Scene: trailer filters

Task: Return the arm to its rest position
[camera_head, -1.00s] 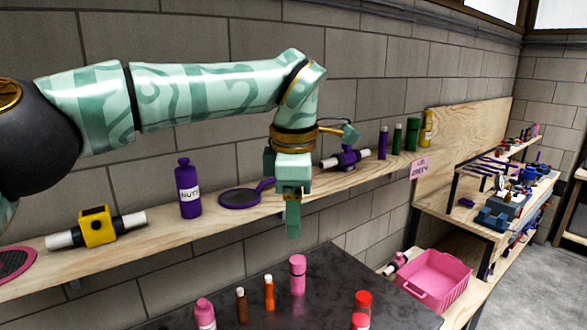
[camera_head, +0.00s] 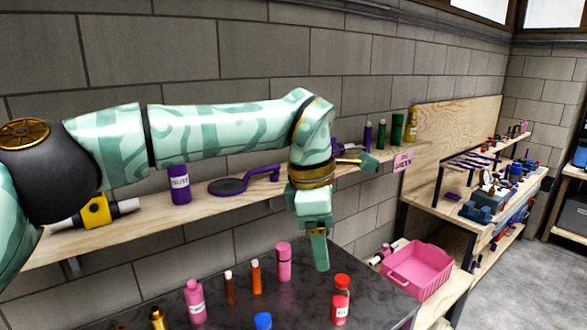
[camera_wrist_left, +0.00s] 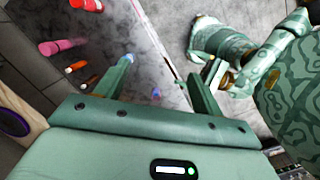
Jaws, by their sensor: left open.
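My left arm (camera_head: 225,130) comes in from the left and reaches across in front of the wall shelf. Its left gripper (camera_head: 318,250) points down above the dark table, near the pink bottle and the red-capped bottle. In the left wrist view the left gripper (camera_wrist_left: 160,80) shows two fingers spread apart with nothing between them. In that view another patterned green arm (camera_wrist_left: 225,45), my right one, lies beyond the table edge; its fingertips are not clear. The right gripper does not show in the head view.
The dark table (camera_head: 205,285) holds a pink bottle (camera_head: 284,262), a red-capped bottle (camera_head: 341,300) and several other bottles. The wooden shelf (camera_head: 140,225) carries a purple bottle (camera_head: 180,184) and a purple pan (camera_head: 228,187). A pink crate (camera_head: 418,268) stands at right.

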